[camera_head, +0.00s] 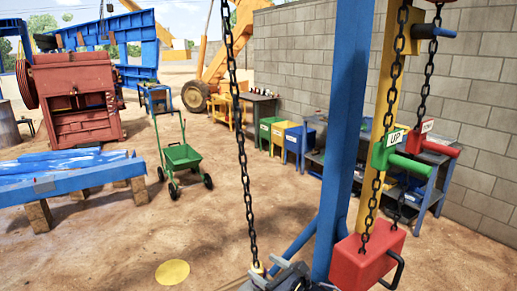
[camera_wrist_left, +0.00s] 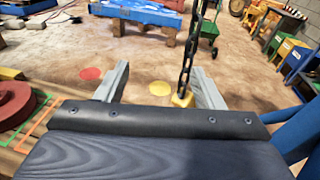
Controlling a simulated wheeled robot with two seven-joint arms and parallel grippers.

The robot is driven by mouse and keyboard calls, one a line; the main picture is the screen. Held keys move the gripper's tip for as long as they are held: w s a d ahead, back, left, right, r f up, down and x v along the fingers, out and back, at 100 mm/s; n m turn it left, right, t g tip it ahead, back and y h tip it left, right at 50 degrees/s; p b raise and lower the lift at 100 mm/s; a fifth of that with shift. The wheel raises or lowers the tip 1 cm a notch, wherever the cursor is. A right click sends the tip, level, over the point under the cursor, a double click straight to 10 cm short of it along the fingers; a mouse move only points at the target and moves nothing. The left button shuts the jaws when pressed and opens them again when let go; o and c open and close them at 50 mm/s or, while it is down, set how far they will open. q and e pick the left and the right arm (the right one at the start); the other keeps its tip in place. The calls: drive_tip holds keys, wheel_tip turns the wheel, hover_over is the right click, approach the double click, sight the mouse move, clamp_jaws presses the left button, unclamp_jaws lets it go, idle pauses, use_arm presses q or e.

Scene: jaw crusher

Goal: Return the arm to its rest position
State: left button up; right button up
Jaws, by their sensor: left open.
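My left gripper (camera_head: 272,274) shows at the bottom of the head view, partly cut off by the frame edge. In the left wrist view its two grey fingers (camera_wrist_left: 160,85) stand wide apart with nothing clamped between them. A dark hanging chain (camera_head: 242,150) ends in a yellow piece (camera_wrist_left: 182,98) near the right finger in the wrist view. I cannot tell whether the chain touches that finger. My right gripper is in neither view.
A blue post (camera_head: 345,130) stands close to the gripper. Right of it hang a green UP handle (camera_head: 388,150), a red handle (camera_head: 430,145) and a red block (camera_head: 368,258) on chains. A green cart (camera_head: 182,157) and open sandy ground lie beyond.

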use_arm(q)
drive_tip(key=s+a+f+n+g+h+b, duration=0.25)
drive_tip(key=a+n+g, duration=0.45)
drive_tip(key=a, duration=0.8)
drive_tip(key=s+a+f+n+g+h+b, duration=0.2)
drive_tip(key=s+a+n+g+h, duration=0.2)
drive_tip(key=s+a+n, duration=0.5)
drive_tip(key=s+d+f+n+t+h+b, duration=0.1)
drive_tip(key=s+n+t+h+b, duration=0.3)
drive_tip(key=s, duration=1.5)
drive_tip(key=n+h+b, duration=0.1)
drive_tip(key=n+h, duration=0.3)
drive_tip(key=n, duration=0.4)
drive_tip(key=shift+s+f+n, duration=0.25)
drive_tip(key=shift+s+n, duration=0.1)
drive_tip(key=shift+n, duration=0.05)
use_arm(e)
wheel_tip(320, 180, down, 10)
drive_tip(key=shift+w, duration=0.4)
